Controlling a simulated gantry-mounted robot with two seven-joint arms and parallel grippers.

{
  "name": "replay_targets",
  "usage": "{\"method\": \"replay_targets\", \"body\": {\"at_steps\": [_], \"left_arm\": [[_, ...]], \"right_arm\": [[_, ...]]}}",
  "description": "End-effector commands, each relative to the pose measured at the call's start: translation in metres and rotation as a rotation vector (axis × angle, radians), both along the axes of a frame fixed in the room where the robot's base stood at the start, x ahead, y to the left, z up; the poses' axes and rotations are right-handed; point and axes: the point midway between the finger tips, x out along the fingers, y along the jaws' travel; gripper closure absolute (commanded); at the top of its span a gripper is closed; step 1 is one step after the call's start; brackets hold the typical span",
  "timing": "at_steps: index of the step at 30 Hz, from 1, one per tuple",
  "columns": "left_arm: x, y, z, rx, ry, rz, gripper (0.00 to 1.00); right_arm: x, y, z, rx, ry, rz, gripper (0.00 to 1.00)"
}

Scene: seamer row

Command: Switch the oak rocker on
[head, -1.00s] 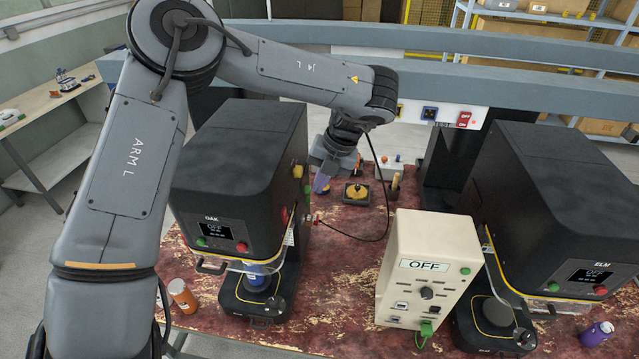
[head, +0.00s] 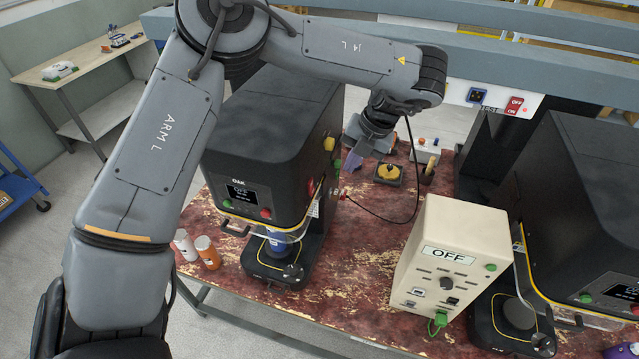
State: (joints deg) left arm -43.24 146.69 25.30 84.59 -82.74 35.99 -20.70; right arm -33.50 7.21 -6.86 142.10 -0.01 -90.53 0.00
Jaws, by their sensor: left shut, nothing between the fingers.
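The black OAK machine (head: 275,130) stands left of centre on the worn red bench, its small front display (head: 241,194) apparently reading OFF. Its right side carries a red part (head: 310,187) and a yellow part (head: 329,144); I cannot tell whether either is the oak rocker. My left gripper (head: 352,163) is shut and empty, pointing down beside the machine's right rear. The gap between fingertips and machine is hard to judge. My right gripper is not in view.
A cream box marked OFF (head: 462,220) stands right of centre, before a second black machine (head: 590,190). A yellow knob (head: 388,172) sits behind the cable that crosses the bench. A red OFF switch (head: 514,105) is on the rear rail. Orange (head: 208,253) and white (head: 184,245) bottles stand front left.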

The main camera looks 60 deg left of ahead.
Motion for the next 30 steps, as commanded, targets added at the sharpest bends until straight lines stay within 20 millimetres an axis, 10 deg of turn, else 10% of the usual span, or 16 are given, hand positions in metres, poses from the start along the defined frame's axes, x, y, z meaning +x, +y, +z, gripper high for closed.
{"method": "replay_targets", "body": {"at_steps": [30], "left_arm": [[-0.038,0.039,-0.094,-0.002,-0.001,0.003,1.00]], "right_arm": [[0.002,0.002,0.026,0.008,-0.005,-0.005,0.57]]}}
